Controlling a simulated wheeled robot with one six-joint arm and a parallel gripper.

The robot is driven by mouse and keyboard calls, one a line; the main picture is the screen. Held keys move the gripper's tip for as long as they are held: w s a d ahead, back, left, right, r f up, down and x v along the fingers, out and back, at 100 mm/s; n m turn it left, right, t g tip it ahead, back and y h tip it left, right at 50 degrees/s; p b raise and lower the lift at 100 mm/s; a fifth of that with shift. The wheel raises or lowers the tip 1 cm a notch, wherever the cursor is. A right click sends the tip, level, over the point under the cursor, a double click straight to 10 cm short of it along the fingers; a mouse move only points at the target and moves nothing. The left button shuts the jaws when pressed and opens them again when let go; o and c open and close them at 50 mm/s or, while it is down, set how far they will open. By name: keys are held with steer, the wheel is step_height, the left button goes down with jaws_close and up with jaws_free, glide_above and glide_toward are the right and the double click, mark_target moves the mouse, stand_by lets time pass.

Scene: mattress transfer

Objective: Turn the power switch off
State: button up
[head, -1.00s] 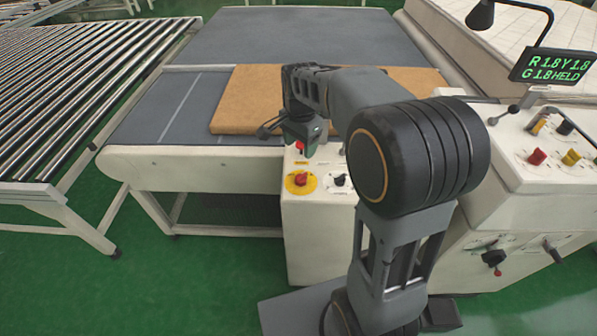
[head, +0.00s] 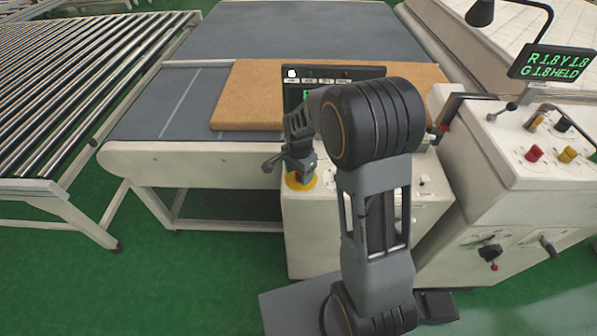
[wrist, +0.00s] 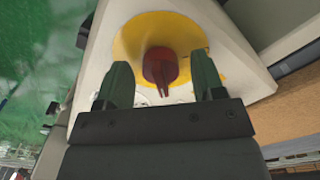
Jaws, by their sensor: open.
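The power switch is a red rotary knob (wrist: 160,67) on a round yellow plate (wrist: 190,33), on the top face of a white cabinet (head: 315,225). In the wrist view the knob lies between the two green fingertips of my gripper (wrist: 160,85), which is open. A gap shows on each side of the knob, so neither finger appears to touch it. In the head view my gripper (head: 298,180) is low over the yellow plate (head: 310,184) and hides most of the knob.
A brown mattress slab (head: 250,85) lies on the grey conveyor behind the cabinet. A control console (head: 520,150) with red and yellow knobs stands on the right, under a small display (head: 553,63). A roller conveyor (head: 70,90) is on the left.

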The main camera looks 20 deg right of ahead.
steer(key=shift+f, duration=0.15)
steer(key=c, duration=0.8)
steer(key=shift+c, duration=0.2)
